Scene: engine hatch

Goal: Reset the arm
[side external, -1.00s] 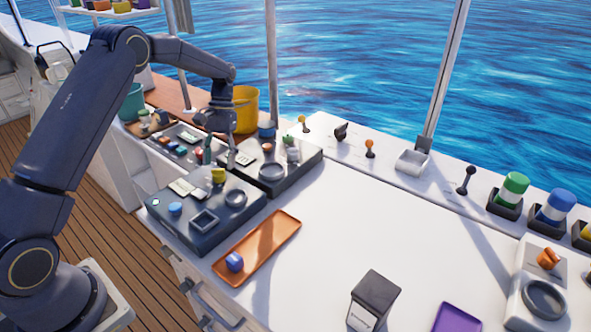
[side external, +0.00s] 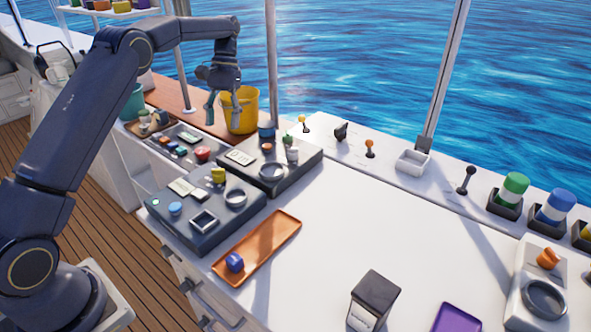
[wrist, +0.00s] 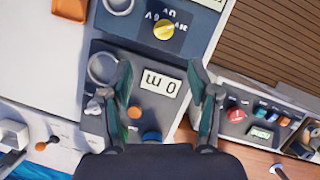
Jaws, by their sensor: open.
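My dark arm is raised over the far left end of the white counter in the side external view. My gripper (side external: 223,112) hangs open and empty in front of the yellow bucket (side external: 240,108), above the dark control panels. In the wrist view my gripper (wrist: 160,72) has its two fingers spread on either side of a small display (wrist: 160,81), with nothing between them. The rear control panel (side external: 300,163) lies below, with a display, a ring and knobs. The front control panel (side external: 180,231) has a yellow knob (side external: 217,175), a blue button and a ring.
An orange tray (side external: 263,244) holds a blue object (side external: 235,262) near the front panel. A black box (side external: 374,300) and a purple tray (side external: 457,319) stand at the front. Levers and coloured cylinders line the back edge. The counter's middle (side external: 370,225) is clear.

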